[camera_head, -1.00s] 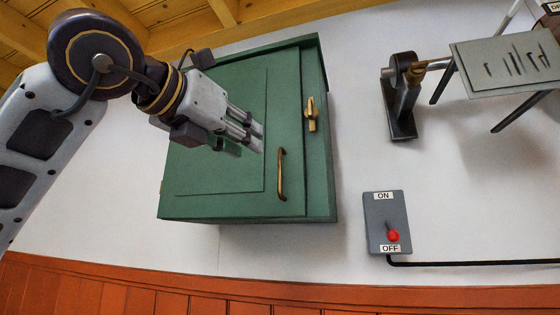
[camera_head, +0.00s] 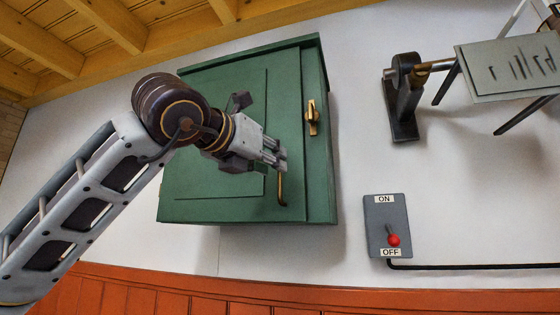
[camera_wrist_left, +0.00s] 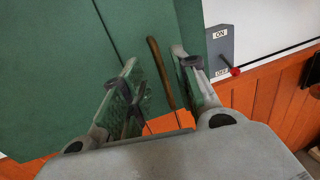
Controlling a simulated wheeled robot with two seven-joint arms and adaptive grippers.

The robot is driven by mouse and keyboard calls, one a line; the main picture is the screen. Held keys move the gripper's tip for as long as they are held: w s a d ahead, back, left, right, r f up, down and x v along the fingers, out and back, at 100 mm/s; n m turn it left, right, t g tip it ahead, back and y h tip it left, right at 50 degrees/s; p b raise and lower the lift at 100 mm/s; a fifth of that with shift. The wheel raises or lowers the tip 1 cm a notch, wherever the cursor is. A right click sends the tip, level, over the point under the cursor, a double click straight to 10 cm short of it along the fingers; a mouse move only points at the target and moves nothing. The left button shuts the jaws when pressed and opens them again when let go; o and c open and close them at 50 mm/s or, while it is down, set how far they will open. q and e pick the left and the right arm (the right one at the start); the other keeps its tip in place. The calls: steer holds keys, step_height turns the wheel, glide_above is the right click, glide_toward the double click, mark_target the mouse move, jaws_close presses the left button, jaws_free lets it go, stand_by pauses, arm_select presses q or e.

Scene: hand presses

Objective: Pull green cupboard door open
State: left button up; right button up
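The green cupboard (camera_head: 225,192) hangs on the white wall, and its door is shut. A brass handle (camera_head: 282,190) stands upright on the door's lower right; its upper part is hidden behind my left gripper (camera_head: 283,161) in the head view. In the left wrist view, my left gripper (camera_wrist_left: 158,85) is open, with one finger on each side of the handle (camera_wrist_left: 160,72). I cannot tell whether either finger touches it. A brass latch (camera_head: 311,117) sits on the cupboard's frame, right of the door. My right gripper is not in view.
A grey switch box (camera_head: 376,211) with a red-tipped lever is on the wall to the right. A metal bracket (camera_head: 404,105) and a grey plate (camera_head: 512,68) are at the upper right. Orange panelling (camera_head: 200,298) runs below.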

mark_target(280, 196)
arm_select(q)
steer(key=p+x, duration=0.1)
steer(key=x, duration=0.3)
steer(key=shift+w+d, duration=0.2)
steer(key=shift+w, duration=0.15)
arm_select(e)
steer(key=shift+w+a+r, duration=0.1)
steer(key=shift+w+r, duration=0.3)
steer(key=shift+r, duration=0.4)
arm_select(q)
steer(key=shift+c, duration=0.4)
jaws_close()
